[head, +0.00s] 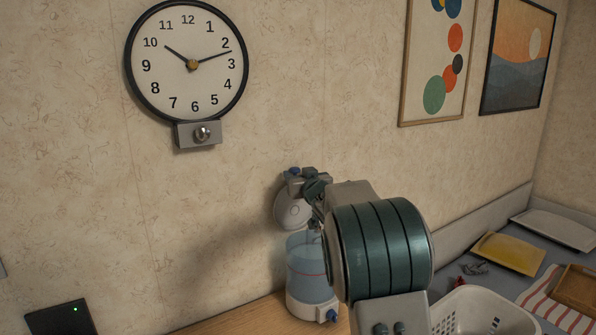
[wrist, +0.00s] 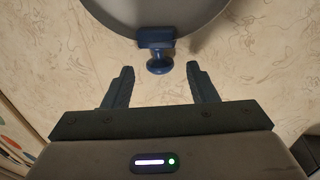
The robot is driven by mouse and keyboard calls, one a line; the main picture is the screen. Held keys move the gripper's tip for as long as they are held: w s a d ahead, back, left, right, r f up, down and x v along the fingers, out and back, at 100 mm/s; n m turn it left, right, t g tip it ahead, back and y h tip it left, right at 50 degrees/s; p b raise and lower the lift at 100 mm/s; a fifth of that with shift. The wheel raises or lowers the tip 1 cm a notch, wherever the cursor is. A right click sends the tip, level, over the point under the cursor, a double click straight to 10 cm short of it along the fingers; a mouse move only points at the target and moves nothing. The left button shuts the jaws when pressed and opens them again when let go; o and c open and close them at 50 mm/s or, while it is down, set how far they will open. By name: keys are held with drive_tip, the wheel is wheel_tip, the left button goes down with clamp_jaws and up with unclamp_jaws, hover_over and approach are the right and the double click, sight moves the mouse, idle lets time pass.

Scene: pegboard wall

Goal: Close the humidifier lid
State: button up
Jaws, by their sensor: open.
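The humidifier stands against the wall in the head view, with a translucent blue tank (head: 308,262) on a white base (head: 301,307). Its round pale lid (head: 291,211) is open and stands upright above the back of the tank. In the wrist view the lid (wrist: 150,14) fills the top edge, with a dark blue knob (wrist: 158,61) on its rim. My gripper (wrist: 160,71) is open, its fingers on either side of the knob with visible gaps. In the head view my gripper (head: 307,184) is at the lid's top, and my arm hides part of the humidifier's right side.
A wooden surface (head: 235,315) lies under the humidifier. A white basket (head: 485,318) is to the right, beyond my arm. A yellow tray (head: 508,253) and a white tray (head: 555,229) lie farther right. A clock (head: 187,90) hangs on the wall.

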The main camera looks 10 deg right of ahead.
drive_tip(key=shift+w+a, duration=0.15)
drive_tip(key=shift+w, duration=0.75)
clamp_jaws()
drive_tip(key=shift+s+f, duration=0.1)
